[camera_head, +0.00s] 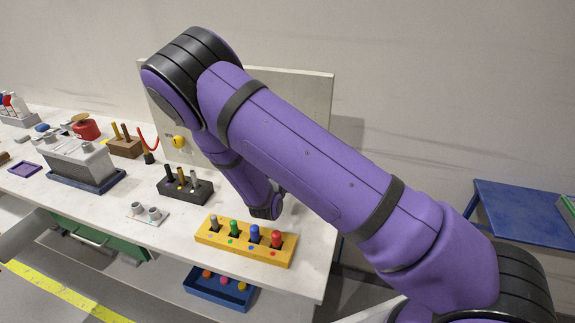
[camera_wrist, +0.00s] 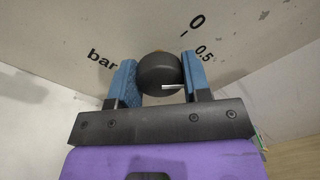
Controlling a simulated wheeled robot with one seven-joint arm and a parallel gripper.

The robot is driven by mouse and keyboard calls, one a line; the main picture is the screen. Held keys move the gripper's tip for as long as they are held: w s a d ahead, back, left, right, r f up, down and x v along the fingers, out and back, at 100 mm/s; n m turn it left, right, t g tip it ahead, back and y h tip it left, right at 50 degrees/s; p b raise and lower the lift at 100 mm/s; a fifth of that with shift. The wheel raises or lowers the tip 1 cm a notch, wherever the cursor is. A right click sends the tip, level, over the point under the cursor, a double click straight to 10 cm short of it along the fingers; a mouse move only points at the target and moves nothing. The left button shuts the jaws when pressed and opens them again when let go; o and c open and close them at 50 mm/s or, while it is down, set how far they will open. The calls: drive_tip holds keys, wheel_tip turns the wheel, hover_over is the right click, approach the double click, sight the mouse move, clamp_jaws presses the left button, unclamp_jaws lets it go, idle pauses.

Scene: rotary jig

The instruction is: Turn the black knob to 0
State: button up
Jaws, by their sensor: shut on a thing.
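The black knob (camera_wrist: 158,72) sticks out from a pale panel (camera_wrist: 240,70) in the wrist view. A white pointer line (camera_wrist: 172,87) shows on its near side, toward the right finger. My gripper (camera_wrist: 161,79) has its two blue fingers on either side of the knob and is shut on it. Printed marks "0" (camera_wrist: 196,20) and "0.5" (camera_wrist: 204,53) lie to the upper right, and "bar" (camera_wrist: 102,60) to the left. The pointer does not line up with the "0". In the head view my arm hides the knob and the gripper.
In the head view the upright panel (camera_head: 300,90) stands at the back of the white bench. A yellow knob (camera_head: 178,142) is on its left part. A yellow block with coloured pegs (camera_head: 243,255) and a dark block with pegs (camera_head: 170,190) stand in front.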

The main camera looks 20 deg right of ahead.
drive_tip(key=n, duration=0.4)
drive_tip(key=shift+n, duration=0.4)
drive_tip(key=n, duration=0.4)
drive_tip(key=shift+n, duration=0.4)
drive_tip(key=o, duration=0.9)
drive_tip(key=v, duration=1.1)
drive_tip(key=shift+d, duration=0.15)
